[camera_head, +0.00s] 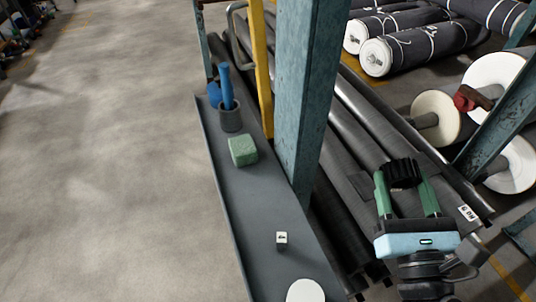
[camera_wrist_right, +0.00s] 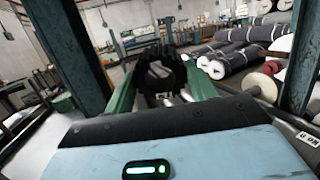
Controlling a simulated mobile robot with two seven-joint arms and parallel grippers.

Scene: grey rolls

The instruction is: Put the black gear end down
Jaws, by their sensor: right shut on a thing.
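The black gear (camera_head: 403,173) is held between the green fingers of my right gripper (camera_head: 405,182) in the head view. The gripper is shut on it, above the grey rolls. In the right wrist view the gear (camera_wrist_right: 161,73) shows its ribbed dark rim and a lighter centre between the fingertips (camera_wrist_right: 160,88). My left gripper is not in view.
A narrow grey shelf (camera_head: 262,218) holds a green block (camera_head: 243,151), a dark cup (camera_head: 230,119) with a blue-handled item, a small white cube (camera_head: 281,238) and a white disc (camera_head: 305,291). A teal post (camera_head: 304,95) stands between shelf and gripper. Grey rolls (camera_head: 361,125) lie beyond it.

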